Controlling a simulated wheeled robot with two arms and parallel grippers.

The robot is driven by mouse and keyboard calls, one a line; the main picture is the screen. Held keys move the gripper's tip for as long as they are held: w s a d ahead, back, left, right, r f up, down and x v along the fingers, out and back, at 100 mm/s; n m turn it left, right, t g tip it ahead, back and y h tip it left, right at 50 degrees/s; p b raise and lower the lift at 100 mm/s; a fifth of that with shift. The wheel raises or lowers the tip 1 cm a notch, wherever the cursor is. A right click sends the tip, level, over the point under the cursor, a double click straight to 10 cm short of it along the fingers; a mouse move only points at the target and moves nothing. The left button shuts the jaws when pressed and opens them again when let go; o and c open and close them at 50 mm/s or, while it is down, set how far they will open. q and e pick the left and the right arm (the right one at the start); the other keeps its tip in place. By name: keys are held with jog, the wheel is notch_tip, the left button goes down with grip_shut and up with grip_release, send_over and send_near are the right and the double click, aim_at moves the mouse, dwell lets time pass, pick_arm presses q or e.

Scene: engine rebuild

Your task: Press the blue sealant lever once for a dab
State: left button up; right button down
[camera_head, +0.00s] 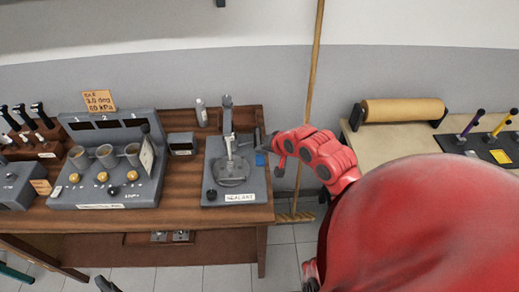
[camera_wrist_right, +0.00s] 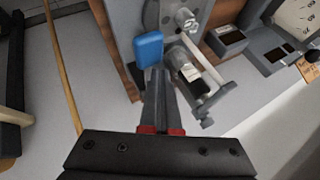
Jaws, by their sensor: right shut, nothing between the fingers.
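The sealant station (camera_head: 236,187) is a grey block with a label, a round plate and an upright post, on the wooden bench. Its blue lever (camera_head: 260,158) sticks out at the right side and shows as a blue pad in the right wrist view (camera_wrist_right: 148,48). My right gripper (camera_head: 268,143) is shut and empty just above the blue lever. In the wrist view its fingertips (camera_wrist_right: 155,72) are right by the pad's edge; I cannot tell whether they touch it. A dark tip at the bottom left edge (camera_head: 106,285) looks like part of my left gripper, mostly out of frame.
A grey console with several cups (camera_head: 105,178) and a small grey box (camera_head: 182,144) stand left of the station. A white bottle (camera_head: 201,112) is behind. A broom (camera_head: 311,80) leans right of the bench. A pale table (camera_head: 400,145) with a brown roll (camera_head: 403,110) is further right.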

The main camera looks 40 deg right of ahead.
jog(key=shift+r+p, duration=0.45)
jog(key=shift+r, duration=0.55)
jog(key=r+p, duration=0.4)
jog(key=r, duration=0.1)
jog(key=shift+w+d, duration=0.15)
jog(key=shift+w, duration=0.05)
dwell(0.4)
